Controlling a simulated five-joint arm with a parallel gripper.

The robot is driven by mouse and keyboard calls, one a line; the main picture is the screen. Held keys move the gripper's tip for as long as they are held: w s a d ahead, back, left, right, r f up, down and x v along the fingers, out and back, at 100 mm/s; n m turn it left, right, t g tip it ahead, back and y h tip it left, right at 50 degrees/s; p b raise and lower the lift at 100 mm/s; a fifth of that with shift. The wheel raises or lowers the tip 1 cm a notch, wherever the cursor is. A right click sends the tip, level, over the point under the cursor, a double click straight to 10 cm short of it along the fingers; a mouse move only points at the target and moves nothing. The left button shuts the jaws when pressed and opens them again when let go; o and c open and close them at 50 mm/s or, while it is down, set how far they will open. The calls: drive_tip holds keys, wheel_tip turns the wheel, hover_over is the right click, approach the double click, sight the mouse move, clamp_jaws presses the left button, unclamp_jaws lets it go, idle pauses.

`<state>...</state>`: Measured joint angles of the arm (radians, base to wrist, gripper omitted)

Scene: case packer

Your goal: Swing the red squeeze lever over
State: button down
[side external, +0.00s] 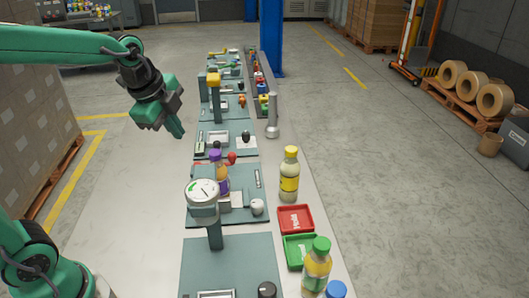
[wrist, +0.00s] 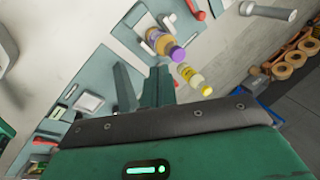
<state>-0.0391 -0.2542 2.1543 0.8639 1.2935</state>
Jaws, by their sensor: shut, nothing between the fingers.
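Small red parts show at the station with the purple-capped bottle (side external: 221,180). One red end (side external: 232,157) is right of the bottle's cap and another (side external: 197,167) is to its left. I cannot tell for sure which is the squeeze lever, as the bottle and a round gauge (side external: 202,193) partly cover this station. In the wrist view a red bar (wrist: 201,16) lies near the top, beyond the purple-capped bottle (wrist: 165,44). My gripper (side external: 179,131) is shut and empty, raised above and left of the station, apart from the red parts. Its fingers (wrist: 141,78) point toward the bench in the wrist view.
A yellow-capped bottle (side external: 289,176), a red tray (side external: 295,219), a green tray (side external: 299,251) and a green-capped bottle (side external: 317,268) stand along the bench's right side. The gauge stands on a post nearer the camera. The bench's left strip (side external: 140,200) is clear.

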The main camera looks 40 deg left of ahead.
drive_tip(key=w+a+f+m, duration=0.1)
drive_tip(key=w+f+m, duration=0.4)
drive_tip(key=w+m, duration=0.2)
drive_tip(key=w+a+f+m+g, duration=0.1)
drive_tip(key=w+a+f+m, duration=0.1)
drive_tip(key=w+f+m, duration=0.3)
drive_tip(key=shift+w+m+g, duration=0.3)
drive_tip(key=shift+w+m, duration=1.5)
drive_tip(key=shift+m, duration=1.2)
drive_tip(key=shift+a+x, duration=0.15)
drive_tip(key=shift+x, duration=2.3)
drive_tip(key=shift+a+x, duration=0.15)
drive_tip(key=shift+x, duration=2.35)
